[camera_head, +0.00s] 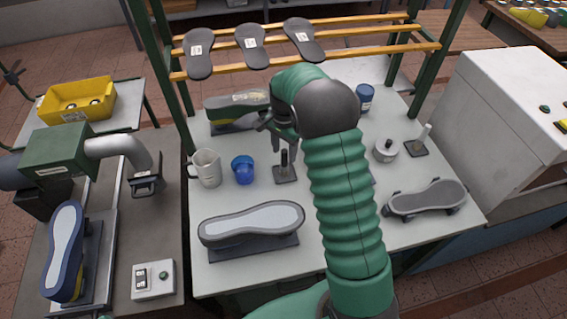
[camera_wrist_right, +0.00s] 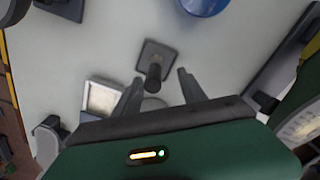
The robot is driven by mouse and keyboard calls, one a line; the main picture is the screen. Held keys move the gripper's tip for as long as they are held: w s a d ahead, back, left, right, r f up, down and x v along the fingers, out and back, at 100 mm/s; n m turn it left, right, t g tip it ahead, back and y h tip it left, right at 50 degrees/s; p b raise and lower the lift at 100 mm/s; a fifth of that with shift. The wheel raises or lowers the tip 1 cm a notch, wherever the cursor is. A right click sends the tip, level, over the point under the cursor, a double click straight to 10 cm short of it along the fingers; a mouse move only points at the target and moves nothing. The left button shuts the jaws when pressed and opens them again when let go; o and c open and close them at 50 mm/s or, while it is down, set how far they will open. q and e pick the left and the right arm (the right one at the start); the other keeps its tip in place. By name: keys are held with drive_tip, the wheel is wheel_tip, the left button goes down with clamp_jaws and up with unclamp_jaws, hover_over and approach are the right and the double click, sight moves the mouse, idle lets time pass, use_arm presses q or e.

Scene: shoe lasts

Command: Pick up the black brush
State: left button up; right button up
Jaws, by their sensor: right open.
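A black upright handle-like piece on a flat dark square base (camera_head: 285,172) stands on the white table in the head view. It may be the black brush; I cannot tell its bristles. It also shows in the wrist view (camera_wrist_right: 155,58), just ahead of and between my fingertips. My right gripper (camera_head: 275,132) is just above and behind it in the head view. My arm hides part of the table. My left gripper is not in view.
A blue cup (camera_head: 243,170) and a white mug (camera_head: 207,168) stand left of the piece. A grey sole on a last (camera_head: 251,222) lies in front. A rack with several soles (camera_head: 250,45) stands behind. A lidded pot (camera_head: 386,150) and a white-post stand (camera_head: 417,147) are right.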

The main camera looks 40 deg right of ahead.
sight(284, 165)
drive_tip(key=f, duration=0.2)
drive_tip(key=s+a+f, duration=0.1)
drive_tip(key=shift+a+f, duration=0.1)
drive_tip(key=shift+f, duration=0.4)
drive_tip(key=shift+w+d+f, duration=0.2)
drive_tip(key=shift+d+f, duration=0.05)
drive_tip(key=shift+d, duration=0.3)
drive_tip(key=c, duration=0.5)
drive_tip(key=shift+a+r, duration=0.15)
drive_tip(key=shift+a, duration=0.2)
clamp_jaws()
